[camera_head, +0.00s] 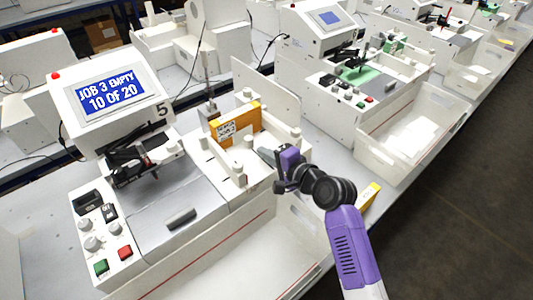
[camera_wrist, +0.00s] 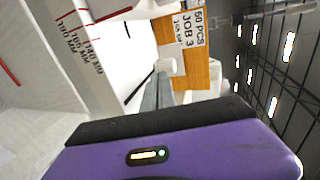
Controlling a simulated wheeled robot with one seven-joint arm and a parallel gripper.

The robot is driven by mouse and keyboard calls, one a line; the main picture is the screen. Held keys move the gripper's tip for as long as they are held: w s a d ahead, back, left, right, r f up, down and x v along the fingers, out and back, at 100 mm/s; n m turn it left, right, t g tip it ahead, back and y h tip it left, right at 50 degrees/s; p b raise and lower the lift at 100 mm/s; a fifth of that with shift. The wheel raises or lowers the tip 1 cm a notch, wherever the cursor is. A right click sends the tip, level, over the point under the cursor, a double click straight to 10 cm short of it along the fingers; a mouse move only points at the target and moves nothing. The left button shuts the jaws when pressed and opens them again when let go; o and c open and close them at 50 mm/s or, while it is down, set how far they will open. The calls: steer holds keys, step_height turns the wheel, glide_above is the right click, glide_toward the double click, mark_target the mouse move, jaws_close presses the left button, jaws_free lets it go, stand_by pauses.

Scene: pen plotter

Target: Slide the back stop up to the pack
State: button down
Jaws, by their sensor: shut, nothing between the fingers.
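An orange pack (camera_head: 235,125) with a white printed label stands upright in the white feeder of the plotter. It also shows in the wrist view (camera_wrist: 188,60), where its label reads JOB 3. White posts stand around the pack, one of them a white knob (camera_head: 239,174) on the near side; I cannot tell for certain which part is the back stop. My gripper (camera_head: 264,154) is shut and empty, to the right of and nearer than the pack. In the wrist view its fingers (camera_wrist: 157,90) point at a white knob (camera_wrist: 166,66) before the pack; contact is unclear.
A tilted screen (camera_head: 112,93) reads JOB 3 EMPTY 10 OF 20. A control panel (camera_head: 105,240) has knobs and green and red buttons. A yellow box (camera_head: 368,196) lies right of my wrist. A millimetre scale (camera_wrist: 80,40) shows at left in the wrist view.

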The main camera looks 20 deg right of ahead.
steer(key=v, duration=0.2)
steer(key=shift+s+d+f, duration=0.1)
steer(key=shift+s+f, duration=0.05)
steer(key=shift+s, duration=0.15)
steer(key=s+d+r+n+t+h+b, duration=0.2)
steer(key=s+d+r+h, duration=0.1)
steer(key=s+d+r, duration=0.35)
steer(key=s+a+f+n, duration=0.2)
steer(key=s+n, duration=0.2)
steer(key=s, duration=0.8)
steer(key=s+a+f+n+h+b, duration=0.1)
steer(key=s+n, duration=0.3)
steer(key=s, duration=0.9)
steer(key=s+a+f+n+g, duration=0.1)
steer(key=s+a+f+n, duration=0.2)
steer(key=s, duration=1)
steer(key=shift+s+a+n+h+b, duration=0.3)
steer(key=shift+n+b, duration=0.1)
steer(key=shift+n, duration=0.3)
